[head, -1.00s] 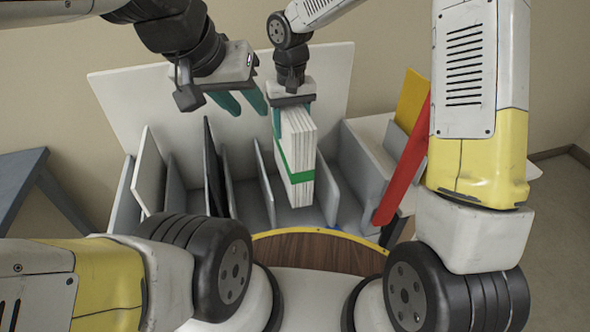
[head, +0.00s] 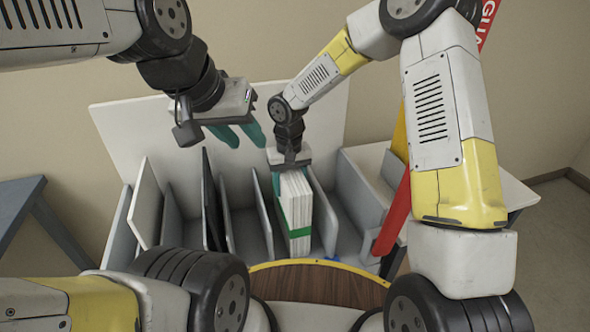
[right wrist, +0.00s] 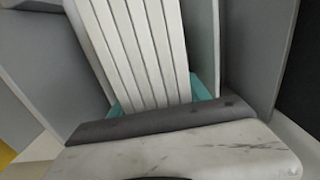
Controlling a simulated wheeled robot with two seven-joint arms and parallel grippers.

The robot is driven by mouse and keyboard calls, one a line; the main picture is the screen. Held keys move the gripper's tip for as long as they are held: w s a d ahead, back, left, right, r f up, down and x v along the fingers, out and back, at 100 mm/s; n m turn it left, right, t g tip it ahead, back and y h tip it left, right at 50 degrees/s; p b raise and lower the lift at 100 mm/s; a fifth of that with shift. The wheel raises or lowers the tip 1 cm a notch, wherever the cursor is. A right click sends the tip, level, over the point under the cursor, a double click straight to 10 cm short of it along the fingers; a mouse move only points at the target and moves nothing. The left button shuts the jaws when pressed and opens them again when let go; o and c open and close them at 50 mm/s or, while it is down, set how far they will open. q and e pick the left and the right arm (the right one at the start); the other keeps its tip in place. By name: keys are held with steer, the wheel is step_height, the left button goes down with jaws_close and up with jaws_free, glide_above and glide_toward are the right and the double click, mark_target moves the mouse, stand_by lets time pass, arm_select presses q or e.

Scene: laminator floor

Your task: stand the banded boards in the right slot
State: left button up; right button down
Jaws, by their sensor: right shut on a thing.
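The banded boards (head: 297,205) are a stack of white boards with a green band, standing upright in the right slot of the grey rack (head: 328,232), between two dividers. My right gripper (head: 290,176) is shut on their top end from above. The right wrist view shows the boards' white edges (right wrist: 135,45) between the teal fingers (right wrist: 200,88). The foot of the stack is low in the slot; I cannot tell whether it touches the floor. My left gripper (head: 238,135) is open and empty, above the rack's middle, left of the boards.
A white board (head: 146,203) and a dark board (head: 214,200) stand in slots farther left. A red sign board (head: 396,212) and a yellow board (head: 400,130) are right of the rack. A round wooden top (head: 320,284) lies in front. A blue-grey table (head: 18,205) stands left.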

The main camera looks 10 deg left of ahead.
steer(key=shift+f, duration=0.15)
steer(key=c, duration=0.5)
jaws_free()
